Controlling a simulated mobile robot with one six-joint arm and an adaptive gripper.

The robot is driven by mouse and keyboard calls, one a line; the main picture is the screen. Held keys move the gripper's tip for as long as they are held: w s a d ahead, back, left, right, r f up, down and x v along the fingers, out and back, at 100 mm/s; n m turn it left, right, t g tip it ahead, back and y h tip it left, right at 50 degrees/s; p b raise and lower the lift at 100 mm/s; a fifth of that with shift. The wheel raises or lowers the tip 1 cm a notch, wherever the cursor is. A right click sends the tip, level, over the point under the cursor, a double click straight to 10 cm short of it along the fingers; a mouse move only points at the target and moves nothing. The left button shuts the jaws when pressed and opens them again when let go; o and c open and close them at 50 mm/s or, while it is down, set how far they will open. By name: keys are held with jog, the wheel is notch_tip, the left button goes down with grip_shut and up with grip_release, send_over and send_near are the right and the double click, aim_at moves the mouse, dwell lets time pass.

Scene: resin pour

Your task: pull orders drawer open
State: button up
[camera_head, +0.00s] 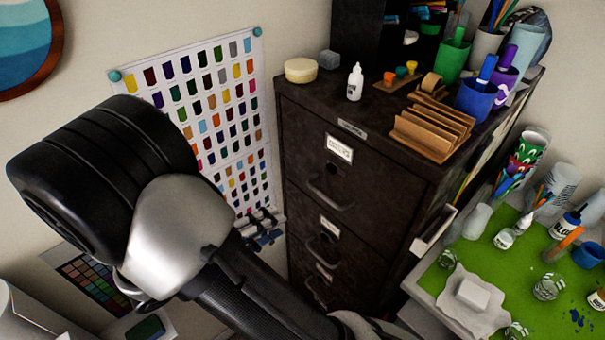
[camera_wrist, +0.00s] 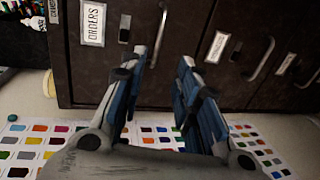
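The dark metal cabinet (camera_head: 300,130) has its drawers shut. The orders drawer is the top one, with its white label (camera_head: 340,148) and curved handle (camera_head: 328,196) in the head view. My gripper (camera_head: 262,226) is left of the cabinet front in the head view. In the wrist view my gripper (camera_wrist: 163,64) is open, with blue-padded fingers apart and nothing between them. Contact with the handle cannot be told.
Lower drawers have their own handles (camera_wrist: 262,58). Colour charts (camera_head: 215,100) hang on the wall to the left. A brown rack (camera_head: 430,130), a white bottle (camera_head: 355,82) and cups stand on the cabinet top. A green-topped table (camera_head: 480,265) stands at the right.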

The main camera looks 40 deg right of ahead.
jog(key=b, duration=0.2)
send_near(322, 194)
jog(key=x, duration=1)
jog(key=shift+f, duration=0.3)
grip_shut()
